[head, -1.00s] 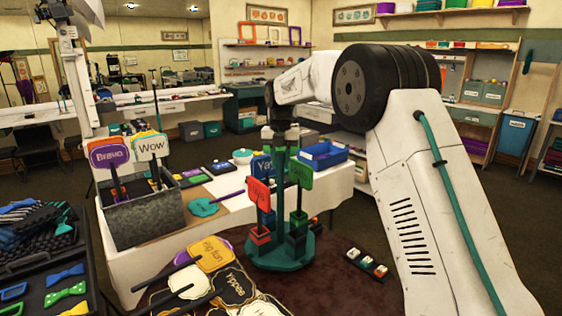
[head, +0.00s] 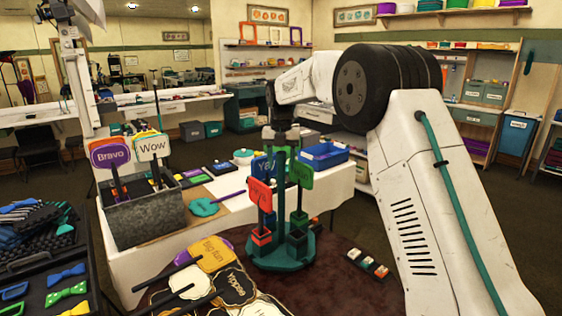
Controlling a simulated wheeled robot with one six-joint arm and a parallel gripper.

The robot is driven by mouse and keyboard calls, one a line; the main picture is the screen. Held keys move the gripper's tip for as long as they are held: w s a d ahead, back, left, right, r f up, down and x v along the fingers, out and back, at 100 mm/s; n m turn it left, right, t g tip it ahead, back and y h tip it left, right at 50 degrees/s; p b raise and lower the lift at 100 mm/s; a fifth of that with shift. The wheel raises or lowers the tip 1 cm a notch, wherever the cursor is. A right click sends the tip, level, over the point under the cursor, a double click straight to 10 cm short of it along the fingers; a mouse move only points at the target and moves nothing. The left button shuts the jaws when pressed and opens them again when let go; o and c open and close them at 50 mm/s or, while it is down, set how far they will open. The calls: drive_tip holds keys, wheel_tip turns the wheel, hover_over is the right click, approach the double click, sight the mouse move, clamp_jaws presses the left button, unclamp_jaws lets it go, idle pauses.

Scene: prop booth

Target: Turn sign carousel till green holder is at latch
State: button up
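The sign carousel (head: 268,262) has a teal round base and a teal central post, and stands on the dark brown table. A red sign (head: 261,194) is at its left front, above a red-marked holder (head: 261,238). A blue sign (head: 263,164) is at the back left, and a green sign (head: 301,174) at the right.
Several sign paddles (head: 212,253) lie left of the carousel. A small dark strip with light buttons (head: 368,264) lies to its right. A grey box (head: 145,218) of signs and a blue tray (head: 324,155) sit on the white-covered table behind.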

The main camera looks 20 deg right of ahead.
wheel_tip(320, 180, up, 8)
drive_tip(key=shift+f, duration=0.2)
drive_tip(key=shift+r, duration=0.1)
idle(0.3)
